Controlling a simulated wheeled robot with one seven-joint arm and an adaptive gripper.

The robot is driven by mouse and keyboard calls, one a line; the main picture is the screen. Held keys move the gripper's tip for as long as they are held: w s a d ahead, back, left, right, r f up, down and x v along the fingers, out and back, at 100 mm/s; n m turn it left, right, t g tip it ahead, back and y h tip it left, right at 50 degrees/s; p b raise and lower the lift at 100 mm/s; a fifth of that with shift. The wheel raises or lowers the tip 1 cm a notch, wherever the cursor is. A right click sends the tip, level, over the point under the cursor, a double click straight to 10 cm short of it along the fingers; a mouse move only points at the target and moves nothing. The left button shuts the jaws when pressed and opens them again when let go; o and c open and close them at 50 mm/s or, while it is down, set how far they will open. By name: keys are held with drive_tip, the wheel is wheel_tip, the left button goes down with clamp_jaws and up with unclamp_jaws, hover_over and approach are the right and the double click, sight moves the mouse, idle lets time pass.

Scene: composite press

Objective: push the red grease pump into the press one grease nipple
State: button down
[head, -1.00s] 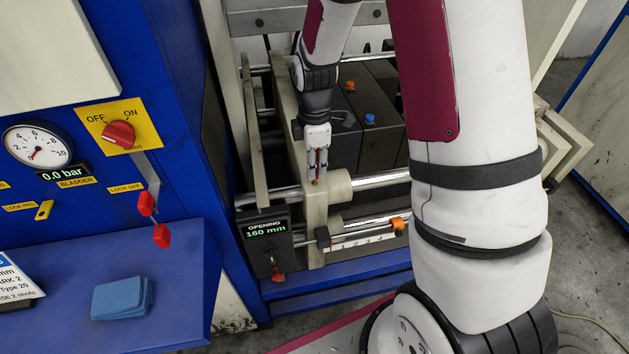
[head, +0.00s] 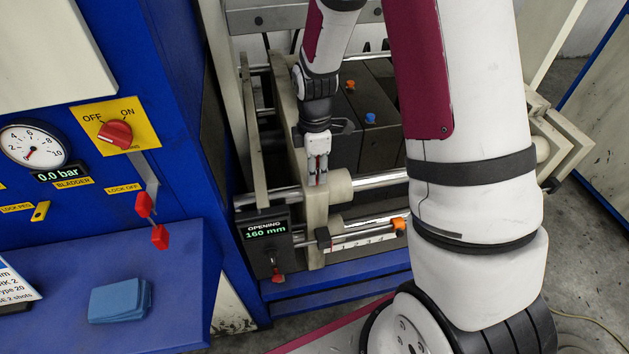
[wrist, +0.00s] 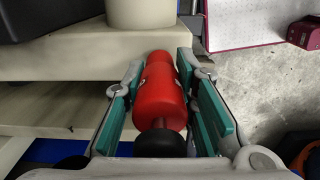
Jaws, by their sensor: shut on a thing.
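The red grease pump (wrist: 162,95) is a red cylinder with a narrower front end and a black rear knob. My gripper (wrist: 160,92) is shut on it, with teal pads on both sides. In the wrist view the pump's front end meets the edge of the beige press plate (wrist: 80,62); I cannot tell whether it touches. The grease nipple is hidden. In the head view my gripper (head: 317,182) points down at the beige press beam, beside a round rod boss, with a thin strip of red between its fingers.
Press rods (head: 378,180) run right from the beam. A black display box (head: 266,240) reading 160 mm stands below left. The blue control cabinet (head: 90,210) carries a red switch, gauge and lock-off tags. A blue cloth (head: 120,300) lies on its shelf.

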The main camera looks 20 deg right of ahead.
idle(0.7)
drive_tip(key=c, duration=1.2)
unclamp_jaws()
wheel_tip(320, 180, up, 12)
drive_tip(key=shift+r, duration=0.1)
drive_tip(key=s+a+r+m+t, duration=0.1)
drive_tip(key=s+r+m+t, duration=0.1)
drive_tip(key=s+r+m, duration=0.3)
drive_tip(key=s+a+r+m+t, duration=0.1)
drive_tip(key=s+r+m, duration=0.4)
drive_tip(key=s, duration=0.3)
drive_tip(key=s+a+r+m+t, duration=0.1)
drive_tip(key=s+r+m+t, duration=0.1)
drive_tip(key=s+r+m, duration=0.3)
drive_tip(key=shift+s+a+r+m+t, duration=0.1)
drive_tip(key=shift+s+r+m+t, duration=0.25)
drive_tip(key=shift+s+r, duration=0.9)
